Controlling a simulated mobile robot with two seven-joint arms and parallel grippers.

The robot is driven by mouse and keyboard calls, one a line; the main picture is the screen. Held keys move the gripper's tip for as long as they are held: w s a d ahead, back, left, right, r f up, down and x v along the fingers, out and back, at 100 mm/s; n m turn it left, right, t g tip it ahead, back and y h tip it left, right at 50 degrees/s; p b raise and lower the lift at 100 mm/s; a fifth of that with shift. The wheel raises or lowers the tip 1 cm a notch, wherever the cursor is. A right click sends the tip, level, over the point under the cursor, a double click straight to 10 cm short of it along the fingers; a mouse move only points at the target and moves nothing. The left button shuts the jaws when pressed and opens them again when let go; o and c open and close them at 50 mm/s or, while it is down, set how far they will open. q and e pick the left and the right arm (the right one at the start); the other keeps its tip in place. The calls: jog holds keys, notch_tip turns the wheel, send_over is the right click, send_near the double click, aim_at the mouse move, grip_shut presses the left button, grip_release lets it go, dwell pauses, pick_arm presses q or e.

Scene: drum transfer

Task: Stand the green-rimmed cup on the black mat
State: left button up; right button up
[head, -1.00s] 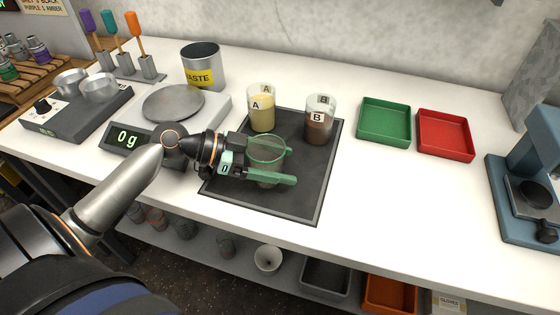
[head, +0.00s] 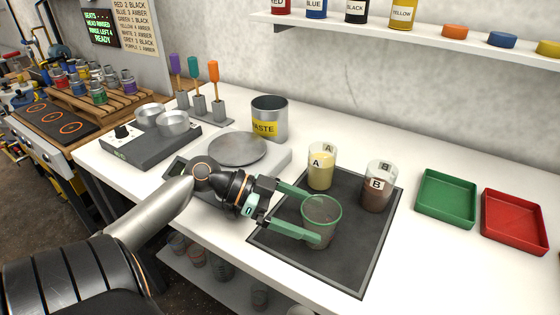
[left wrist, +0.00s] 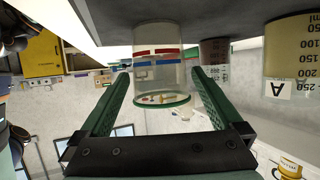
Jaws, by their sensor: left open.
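The clear green-rimmed cup (head: 319,228) stands upright on the black mat (head: 345,270), near its front left part. My left gripper (head: 314,216) is open, with one green finger behind the cup and one in front of it. In the left wrist view, which is upside down, the cup (left wrist: 160,68) shows between the two finger ends with gaps at both sides. Its base is against the dark mat (left wrist: 200,24). Red and blue bands show on or through its wall. My right gripper is not in view.
Beaker A (head: 320,172) with yellow contents and beaker B (head: 377,190) with brown contents stand on the mat's back part. A scale (head: 237,149) and a waste can (head: 270,120) are behind my left arm. Green (head: 446,199) and red (head: 514,222) trays lie right.

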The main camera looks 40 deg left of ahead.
pick_arm(q)
jog(key=v, duration=0.6)
jog(key=shift+s+a+r, duration=0.15)
